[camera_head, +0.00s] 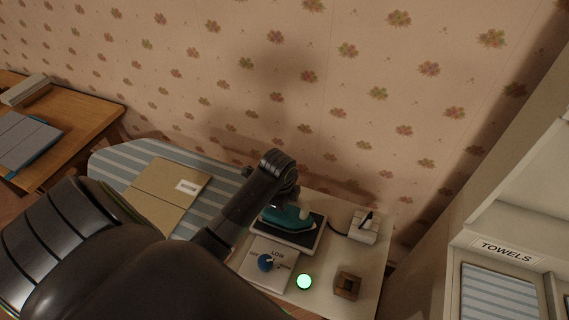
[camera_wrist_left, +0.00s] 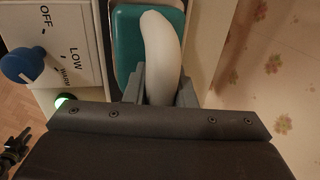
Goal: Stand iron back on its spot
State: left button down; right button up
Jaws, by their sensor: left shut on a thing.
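The iron has a teal body (camera_head: 287,218) and a pale handle (camera_wrist_left: 161,45). It is over the dark pad of a white-rimmed rest (camera_head: 306,242) on the white stand top; I cannot tell whether it touches the pad. My left gripper (camera_wrist_left: 162,92) is shut on the handle, one finger on each side. In the head view my left arm comes in from the left and its wrist hides part of the iron.
A control panel (camera_head: 283,251) with a blue knob (camera_head: 266,262) sits in front of the rest. A lit green button (camera_head: 304,282), a small wooden block (camera_head: 347,285) and a white switch box (camera_head: 364,226) are nearby. A striped ironing board (camera_head: 113,160) holds a folder (camera_head: 172,188). A towel shelf (camera_head: 505,252) stands right.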

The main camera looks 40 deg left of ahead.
pick_arm(q)
jog(key=shift+f+b, duration=0.4)
jog(key=shift+f, duration=0.5)
dwell(0.4)
jog(key=c, duration=1.1)
grip_release()
jog(key=shift+c, duration=0.2)
jog(key=shift+s+f, duration=0.1)
jog(key=r+p, duration=0.3)
jog(key=shift+s+d+r, duration=0.1)
jog(key=shift+s+r, duration=0.05)
jog(key=shift+s, duration=0.1)
jog(key=shift+r, duration=0.1)
jog(key=shift+s+d+r, duration=0.1)
jog(key=shift+s+r, duration=0.15)
jog(key=shift+r, duration=0.9)
jog(key=shift+s+r, duration=0.25)
jog(key=shift+r, duration=0.85)
